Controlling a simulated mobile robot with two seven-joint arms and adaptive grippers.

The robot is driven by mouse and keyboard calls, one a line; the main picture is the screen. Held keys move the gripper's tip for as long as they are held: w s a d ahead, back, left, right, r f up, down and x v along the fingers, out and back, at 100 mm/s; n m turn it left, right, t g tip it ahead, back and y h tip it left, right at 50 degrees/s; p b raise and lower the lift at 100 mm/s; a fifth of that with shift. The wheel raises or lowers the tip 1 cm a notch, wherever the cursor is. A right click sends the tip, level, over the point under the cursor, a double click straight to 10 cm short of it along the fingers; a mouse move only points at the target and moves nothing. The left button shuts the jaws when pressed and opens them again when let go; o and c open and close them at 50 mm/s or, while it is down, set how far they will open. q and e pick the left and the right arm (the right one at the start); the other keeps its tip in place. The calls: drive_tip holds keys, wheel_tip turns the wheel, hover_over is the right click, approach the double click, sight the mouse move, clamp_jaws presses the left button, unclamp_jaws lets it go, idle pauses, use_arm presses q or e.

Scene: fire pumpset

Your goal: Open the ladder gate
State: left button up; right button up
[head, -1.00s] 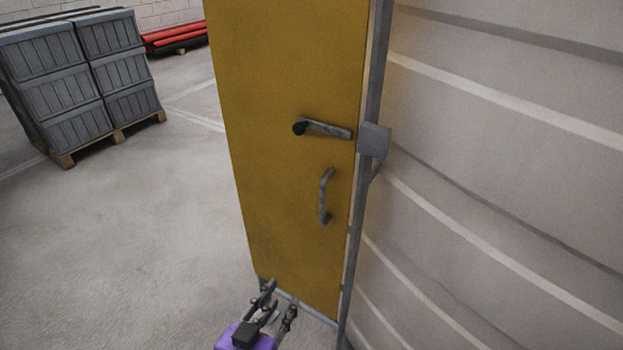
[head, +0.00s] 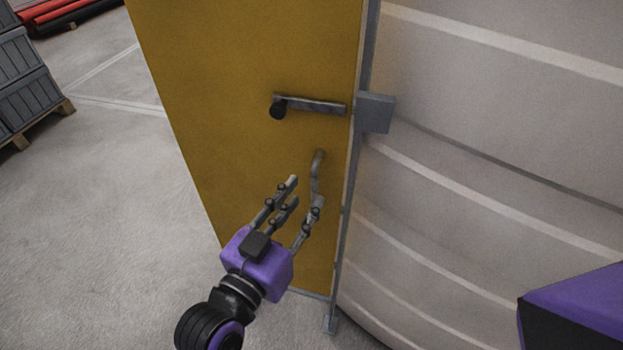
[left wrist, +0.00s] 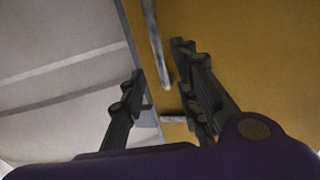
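The yellow gate panel (head: 220,90) stands upright beside a grey post (head: 367,60) and looks closed. A grey lever with a dark knob (head: 308,104) lies nearly level across it, its right end close to a grey block (head: 376,113) on the post. Below is a grey pull handle (head: 316,172). My left gripper (head: 304,192) is open at the pull handle, its fingertips overlapping the handle's lower part. In the left wrist view the pull handle (left wrist: 154,40) shows between the spread fingers; contact cannot be told. My right gripper is out of view.
A pale curved wall with ridges (head: 480,190) stands right of the post. Grey crates on a pallet (head: 28,95) and red and black lengths (head: 55,12) lie at the far left. The floor (head: 120,210) left of the gate is clear.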

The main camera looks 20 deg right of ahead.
sight(312, 186)
use_arm(q)
drive_tip(key=x, duration=0.5)
drive_tip(key=shift+w+d, duration=0.2)
drive_tip(key=shift+w, duration=0.1)
clamp_jaws()
